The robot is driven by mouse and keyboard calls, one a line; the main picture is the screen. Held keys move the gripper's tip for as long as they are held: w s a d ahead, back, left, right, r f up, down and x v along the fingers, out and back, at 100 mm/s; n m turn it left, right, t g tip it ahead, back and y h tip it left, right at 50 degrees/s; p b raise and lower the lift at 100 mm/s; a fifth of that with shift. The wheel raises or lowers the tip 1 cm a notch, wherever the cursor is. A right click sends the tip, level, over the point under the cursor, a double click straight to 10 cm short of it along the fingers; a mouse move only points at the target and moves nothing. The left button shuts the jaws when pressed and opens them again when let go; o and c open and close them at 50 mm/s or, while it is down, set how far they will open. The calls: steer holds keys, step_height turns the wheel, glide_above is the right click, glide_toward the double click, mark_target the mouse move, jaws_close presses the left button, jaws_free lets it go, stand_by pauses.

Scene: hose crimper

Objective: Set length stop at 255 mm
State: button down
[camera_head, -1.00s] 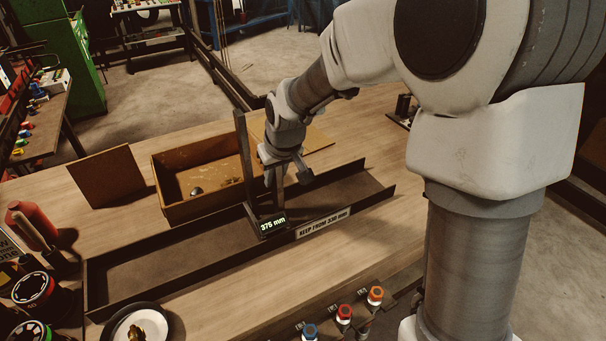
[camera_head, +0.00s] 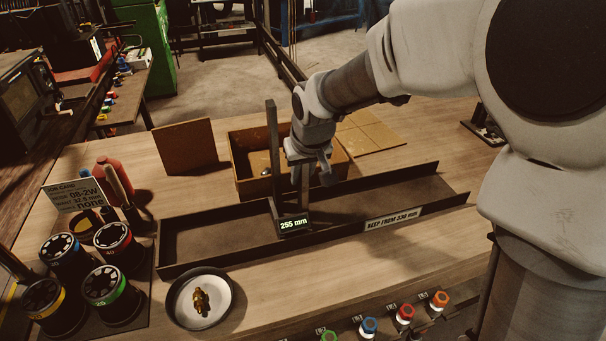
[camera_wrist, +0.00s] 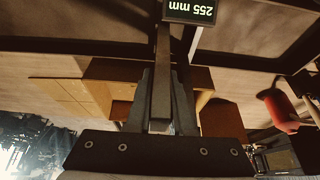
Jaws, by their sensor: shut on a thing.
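The length stop (camera_head: 274,160) is a dark upright post with a base across the long dark tray (camera_head: 195,251). Its small display (camera_head: 293,224) reads 255 mm, and the same reading shows upside down in the wrist view (camera_wrist: 190,10). My gripper (camera_head: 304,180) is at the stop, above the tray. In the wrist view my gripper (camera_wrist: 160,95) has its fingers on both sides of a grey upright bar (camera_wrist: 162,85) of the stop and is shut on it. A label reading KEEP FROM 330 mm (camera_head: 393,218) is on the tray's front wall, right of the stop.
An open cardboard box (camera_head: 245,185) stands behind the tray. A white dish (camera_head: 182,312) with a brass fitting (camera_head: 201,301) is in front. Several dark round dies (camera_head: 115,243), a job card (camera_head: 75,195) and a red bottle (camera_head: 113,175) are at left. Coloured buttons (camera_head: 405,312) line the front edge.

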steer(key=c, duration=0.8)
jaws_free()
steer(key=v, duration=1.7)
steer(key=shift+r+p, duration=0.2)
steer(key=shift+p, duration=0.25)
steer(key=shift+s+d, duration=0.1)
steer(key=shift+d, duration=0.05)
steer(key=s+d+f+m, duration=0.2)
steer(key=s+d+f, duration=0.1)
steer(key=s+d, duration=0.4)
steer(key=s+d+f+m+t+h, duration=0.1)
steer(key=s+d+f+m, duration=0.1)
steer(key=s+d, duration=0.6)
steer(key=shift+s+d+f+h, duration=0.2)
steer(key=shift+s+f+h, duration=0.15)
steer(key=shift+s, duration=0.6)
